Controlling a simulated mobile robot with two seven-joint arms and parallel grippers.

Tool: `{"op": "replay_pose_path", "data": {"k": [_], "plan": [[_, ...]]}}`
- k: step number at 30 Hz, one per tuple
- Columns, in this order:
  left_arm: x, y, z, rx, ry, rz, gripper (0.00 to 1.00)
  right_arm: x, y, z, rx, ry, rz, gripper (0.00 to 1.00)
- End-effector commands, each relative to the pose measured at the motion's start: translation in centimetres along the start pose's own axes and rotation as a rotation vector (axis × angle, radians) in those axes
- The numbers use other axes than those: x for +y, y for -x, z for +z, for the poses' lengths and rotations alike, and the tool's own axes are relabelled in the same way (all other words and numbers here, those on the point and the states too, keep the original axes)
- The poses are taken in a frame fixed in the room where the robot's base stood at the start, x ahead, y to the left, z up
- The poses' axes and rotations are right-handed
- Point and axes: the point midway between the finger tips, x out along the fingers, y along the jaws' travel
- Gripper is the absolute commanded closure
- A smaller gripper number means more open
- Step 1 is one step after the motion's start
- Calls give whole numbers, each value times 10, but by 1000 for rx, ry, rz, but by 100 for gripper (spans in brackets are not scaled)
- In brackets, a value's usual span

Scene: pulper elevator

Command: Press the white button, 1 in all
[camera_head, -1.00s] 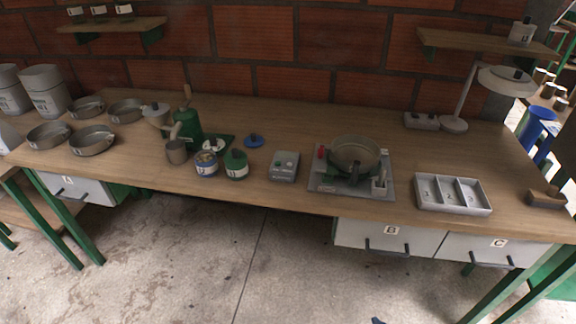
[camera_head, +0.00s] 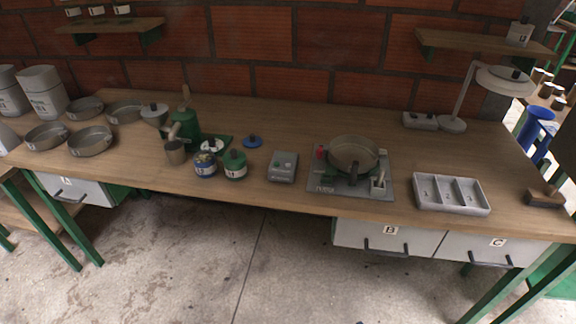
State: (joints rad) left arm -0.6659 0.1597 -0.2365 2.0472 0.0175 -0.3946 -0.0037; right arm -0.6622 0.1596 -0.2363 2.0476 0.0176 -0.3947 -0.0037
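I cannot clearly make out a white button. A small grey box (camera_head: 283,166) with faint markings on its top sits mid-table, left of the pan. A low pale box (camera_head: 420,121) stands beside the lamp foot at the back right; its top details are too small to tell. A grey plate (camera_head: 316,186) carries a round pan (camera_head: 353,152) and a small red or pink part (camera_head: 320,152) at its left. Neither of my grippers is in view.
The wooden table (camera_head: 300,124) has clear room behind the grey box. A grey three-compartment tray (camera_head: 452,211) stands right of the pan. Green and blue canisters (camera_head: 235,165) (camera_head: 205,165) stand left of the box. A desk lamp (camera_head: 502,80) overhangs the back right.

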Motion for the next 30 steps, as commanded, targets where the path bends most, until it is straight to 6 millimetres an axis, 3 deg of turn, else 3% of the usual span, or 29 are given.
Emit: {"op": "replay_pose_path", "data": {"k": [8,30], "plan": [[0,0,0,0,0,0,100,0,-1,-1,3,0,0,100],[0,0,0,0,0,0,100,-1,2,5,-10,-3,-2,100]]}}
